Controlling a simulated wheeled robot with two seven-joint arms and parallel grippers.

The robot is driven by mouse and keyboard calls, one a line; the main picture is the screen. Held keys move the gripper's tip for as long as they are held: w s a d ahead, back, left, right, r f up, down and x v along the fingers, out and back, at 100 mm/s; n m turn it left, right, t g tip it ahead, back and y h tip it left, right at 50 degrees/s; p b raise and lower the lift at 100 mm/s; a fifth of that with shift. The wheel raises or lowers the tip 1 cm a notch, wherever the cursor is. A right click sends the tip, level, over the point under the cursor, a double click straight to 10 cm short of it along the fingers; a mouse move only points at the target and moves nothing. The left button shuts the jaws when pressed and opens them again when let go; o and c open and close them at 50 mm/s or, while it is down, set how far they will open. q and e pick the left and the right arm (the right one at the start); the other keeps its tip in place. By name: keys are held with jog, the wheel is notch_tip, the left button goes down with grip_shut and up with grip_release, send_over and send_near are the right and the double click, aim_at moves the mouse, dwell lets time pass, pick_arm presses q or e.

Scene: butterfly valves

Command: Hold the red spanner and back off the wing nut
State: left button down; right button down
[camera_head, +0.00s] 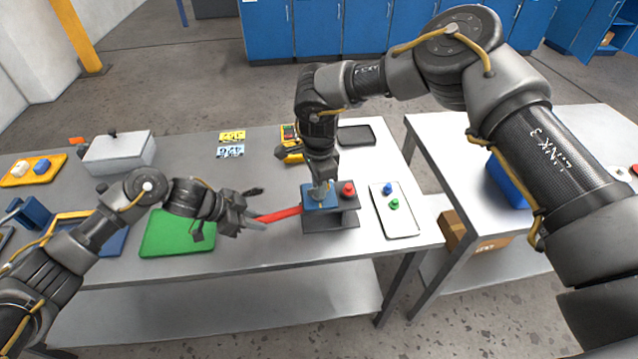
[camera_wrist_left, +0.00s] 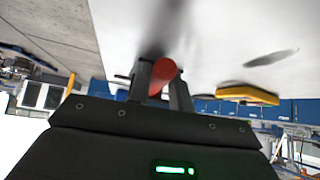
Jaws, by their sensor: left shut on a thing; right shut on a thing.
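The red spanner (camera_head: 282,214) reaches from my left gripper (camera_head: 252,222) to the dark fixture (camera_head: 335,220). My left gripper is shut on its handle end; in the left wrist view the red handle (camera_wrist_left: 163,73) sits between the two fingers (camera_wrist_left: 158,88). My right gripper (camera_head: 320,186) points straight down over the blue block (camera_head: 318,201) on the fixture. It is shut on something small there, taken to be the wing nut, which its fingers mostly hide. The spanner's far end meets the fixture's left side, and its jaw is not clear.
A red knob (camera_head: 348,189) stands on the fixture beside the blue block. A white tray (camera_head: 400,222) with a blue and a green piece lies to the right. A green mat (camera_head: 178,236) lies left, and a yellow meter (camera_head: 291,153) and dark tablet (camera_head: 356,135) lie behind.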

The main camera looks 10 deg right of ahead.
pick_arm(q)
jog(key=shift+w+r, duration=0.1)
pick_arm(e)
jog(key=n, duration=0.4)
jog(key=shift+s+d+f+n, duration=0.1)
jog(key=shift+f+n, duration=0.15)
jog(key=shift+n, duration=0.15)
jog(key=n, duration=0.4)
jog(key=shift+n, duration=0.3)
dwell(0.4)
dwell(0.9)
pick_arm(q)
jog(key=shift+w, duration=0.1)
pick_arm(e)
jog(key=c, duration=1.2)
grip_release()
jog(key=shift+c, duration=0.2)
jog(key=shift+r, duration=0.1)
notch_tip(320, 180, up, 12)
